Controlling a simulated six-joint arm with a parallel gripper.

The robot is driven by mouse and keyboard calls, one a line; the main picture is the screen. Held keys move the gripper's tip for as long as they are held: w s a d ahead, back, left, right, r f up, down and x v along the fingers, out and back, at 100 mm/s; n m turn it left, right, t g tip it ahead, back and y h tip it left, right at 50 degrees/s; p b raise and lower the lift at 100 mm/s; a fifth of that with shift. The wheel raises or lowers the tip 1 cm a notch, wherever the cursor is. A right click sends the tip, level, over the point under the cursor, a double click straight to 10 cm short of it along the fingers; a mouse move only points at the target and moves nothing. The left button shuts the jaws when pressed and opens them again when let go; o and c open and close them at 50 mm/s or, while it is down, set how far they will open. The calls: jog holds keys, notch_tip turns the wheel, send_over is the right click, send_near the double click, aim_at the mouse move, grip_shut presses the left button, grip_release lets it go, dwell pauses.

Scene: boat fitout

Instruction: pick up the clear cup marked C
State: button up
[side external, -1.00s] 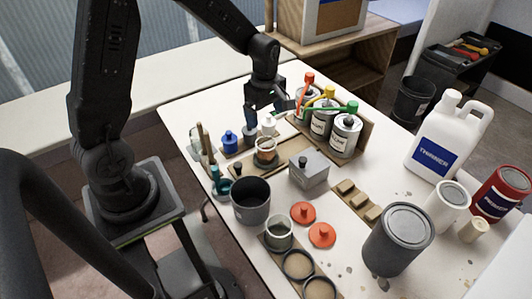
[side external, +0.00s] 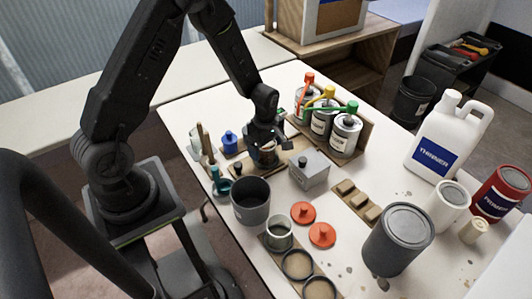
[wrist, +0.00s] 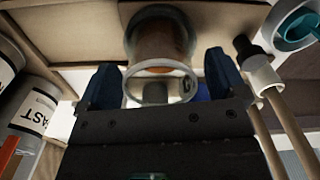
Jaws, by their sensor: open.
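A clear cup (wrist: 163,88) with a dark letter C on its side stands between my jaws in the wrist view, with something orange-brown showing through it. In the side external view the cup (side external: 268,158) is mostly hidden by my gripper (side external: 265,143), on the wooden board behind the dark grey pot. My gripper (wrist: 160,72) is open, with one blue finger on each side of the cup. A gap seems to show at each side; contact is hard to judge.
A grey block (side external: 309,170) stands close right of my gripper. Cans with coloured handles (side external: 322,118) stand behind it. A dark pot (side external: 250,200), another clear cup (side external: 279,233) and red lids (side external: 322,234) are nearer the camera. A blue-topped bottle (side external: 229,143) is left.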

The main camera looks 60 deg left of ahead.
jog(key=shift+f, duration=0.6)
jog(key=c, duration=1)
